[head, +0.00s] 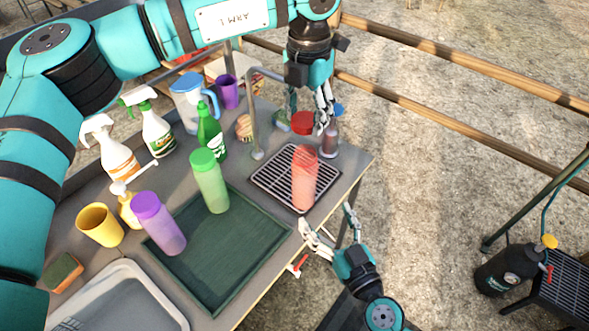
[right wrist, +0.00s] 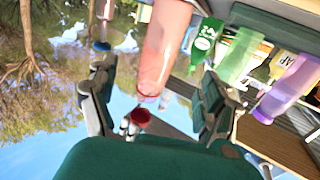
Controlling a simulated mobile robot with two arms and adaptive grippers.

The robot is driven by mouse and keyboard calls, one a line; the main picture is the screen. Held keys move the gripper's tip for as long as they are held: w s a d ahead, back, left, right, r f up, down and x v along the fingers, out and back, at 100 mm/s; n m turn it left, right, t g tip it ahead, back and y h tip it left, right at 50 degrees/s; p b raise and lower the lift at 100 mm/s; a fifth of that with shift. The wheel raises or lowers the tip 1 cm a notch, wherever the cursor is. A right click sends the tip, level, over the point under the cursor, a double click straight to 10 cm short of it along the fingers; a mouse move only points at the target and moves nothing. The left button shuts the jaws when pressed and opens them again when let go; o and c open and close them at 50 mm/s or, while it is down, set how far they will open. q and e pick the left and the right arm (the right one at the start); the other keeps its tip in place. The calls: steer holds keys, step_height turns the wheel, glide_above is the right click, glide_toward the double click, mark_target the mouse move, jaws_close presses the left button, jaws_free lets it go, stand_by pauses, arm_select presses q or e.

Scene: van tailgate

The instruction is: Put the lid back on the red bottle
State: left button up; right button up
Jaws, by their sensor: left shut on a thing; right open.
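The red bottle (head: 305,180) is translucent, lidless and upright at the black drain grate (head: 268,181). In the right wrist view the red bottle (right wrist: 164,50) shows large, between the spread fingers. My left gripper (head: 318,121) is shut on the red lid (head: 303,123), just above the bottle's mouth and apart from it. The lid also shows in the right wrist view (right wrist: 141,117). My right gripper (head: 326,217) is open and empty, low in front of the bottle at the counter edge. Whether its fingers touch the bottle I cannot tell.
A green bottle (head: 210,182) and a purple bottle (head: 158,224) stand at the dark green tray (head: 240,262). A tap (head: 254,125) rises behind the grate. A small dark-bodied bottle (head: 329,141) stands at the counter's back right. Spray bottles and a yellow cup (head: 100,225) are left.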

mark_target(309, 191)
arm_select(q)
steer(key=shift+s+d+r, duration=0.2)
steer(key=shift+s+d, duration=0.1)
steer(key=shift+s, duration=0.2)
steer(key=shift+w+a+f, duration=0.1)
steer(key=shift+w+a, duration=0.05)
steer(key=shift+w, duration=0.05)
arm_select(e)
steer(key=x, duration=1.1)
steer(key=shift+w+a+r, duration=0.1)
steer(key=shift+w, duration=0.15)
steer(key=shift+c, duration=0.4)
jaws_close()
arm_select(q)
steer(key=shift+f, duration=2.45)
steer(key=shift+f, duration=0.1)
steer(key=shift+f, duration=0.8)
steer(key=shift+f, duration=0.55)
